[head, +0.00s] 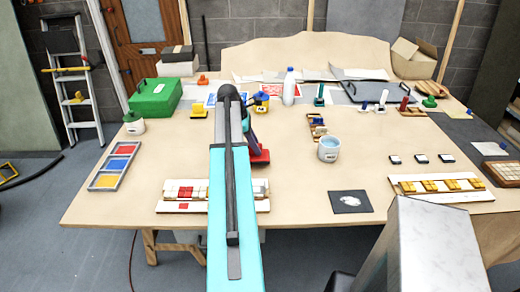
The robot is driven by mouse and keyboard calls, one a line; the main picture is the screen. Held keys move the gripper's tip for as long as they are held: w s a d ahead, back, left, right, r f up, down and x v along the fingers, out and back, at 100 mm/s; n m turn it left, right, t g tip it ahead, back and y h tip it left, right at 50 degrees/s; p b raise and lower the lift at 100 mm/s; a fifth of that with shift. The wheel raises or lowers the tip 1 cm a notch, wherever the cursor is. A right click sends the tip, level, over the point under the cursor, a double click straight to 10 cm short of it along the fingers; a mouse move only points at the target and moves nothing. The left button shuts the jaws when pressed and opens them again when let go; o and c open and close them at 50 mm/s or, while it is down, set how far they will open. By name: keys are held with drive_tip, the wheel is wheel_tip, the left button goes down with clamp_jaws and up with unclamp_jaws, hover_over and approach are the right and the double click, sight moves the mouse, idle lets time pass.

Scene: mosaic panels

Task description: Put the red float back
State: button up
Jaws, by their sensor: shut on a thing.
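The red float (260,157) shows as a flat red plate just right of my arm, over the middle of the table. Its left part is hidden behind my arm. My gripper (250,140) is partly hidden by my own arm; its dark end is right above the red plate and shut on the float. I cannot tell whether the plate touches the table.
A white mug (329,149) and a small wooden tray (317,128) stand right of the float. A mosaic panel (182,207) lies at the front left, another (436,187) at the right. A green toolbox (155,98) stands back left.

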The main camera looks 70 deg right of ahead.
drive_tip(key=shift+s+d+f, duration=0.1)
drive_tip(key=shift+s+d, duration=0.5)
drive_tip(key=shift+s, duration=0.1)
drive_tip(key=shift+f+p, duration=0.2)
drive_tip(key=shift+p, duration=0.1)
drive_tip(key=shift+f+p, duration=0.7)
drive_tip(key=shift+f, duration=0.85)
drive_tip(key=shift+f, duration=0.1)
drive_tip(key=o, duration=0.9)
drive_tip(key=shift+w, duration=0.1)
drive_tip(key=b+v, duration=0.3)
drive_tip(key=v, duration=0.7)
drive_tip(key=shift+b, duration=0.3)
drive_tip(key=shift+v, duration=1.1)
